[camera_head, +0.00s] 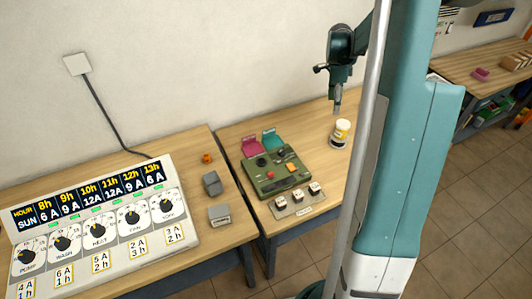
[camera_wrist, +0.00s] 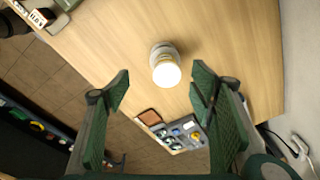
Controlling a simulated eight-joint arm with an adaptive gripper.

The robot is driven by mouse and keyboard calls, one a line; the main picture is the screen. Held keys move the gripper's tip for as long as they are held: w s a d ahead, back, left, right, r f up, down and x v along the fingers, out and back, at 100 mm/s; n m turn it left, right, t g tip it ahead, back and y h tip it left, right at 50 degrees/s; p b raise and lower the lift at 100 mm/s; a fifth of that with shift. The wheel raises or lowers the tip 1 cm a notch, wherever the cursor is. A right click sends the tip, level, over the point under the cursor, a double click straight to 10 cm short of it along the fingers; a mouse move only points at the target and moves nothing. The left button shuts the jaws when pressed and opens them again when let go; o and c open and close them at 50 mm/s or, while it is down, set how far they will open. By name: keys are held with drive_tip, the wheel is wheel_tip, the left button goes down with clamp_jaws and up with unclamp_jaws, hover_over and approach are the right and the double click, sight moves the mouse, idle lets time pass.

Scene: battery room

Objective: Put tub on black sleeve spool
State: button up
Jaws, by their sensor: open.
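A small white tub (camera_head: 342,126) with a yellow band stands upright on the middle table, right of the green control panel. In the wrist view the tub (camera_wrist: 166,73) shows from above as a bright round top with a grey rim behind it. My gripper (camera_head: 337,102) hangs above and slightly left of the tub in the head view. In the wrist view my gripper (camera_wrist: 162,88) is open and empty, its fingertips apart on either side and the tub between and a little beyond them. I cannot make out a black sleeve spool for certain.
The green control panel (camera_head: 276,170) and a strip of switches (camera_head: 298,199) stand left of the tub. Bare wood surrounds the tub.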

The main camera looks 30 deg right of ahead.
drive_tip(key=s+a+r+n+t, duration=0.1)
drive_tip(key=s+a+r+n, duration=0.3)
drive_tip(key=a, duration=0.5)
drive_tip(key=s+a+r+n+t, duration=0.15)
drive_tip(key=a+r+n, duration=0.25)
drive_tip(key=a+r, duration=0.4)
drive_tip(key=s+a+r+n+t, duration=0.1)
drive_tip(key=s+a+r+n, duration=0.25)
drive_tip(key=a, duration=0.65)
drive_tip(key=s+a+n+t+y, duration=0.1)
drive_tip(key=s+a+n+t, duration=0.3)
drive_tip(key=s+a+n, duration=0.9)
drive_tip(key=s+a, duration=0.4)
drive_tip(key=a, duration=0.2)
drive_tip(key=shift+a, duration=0.2)
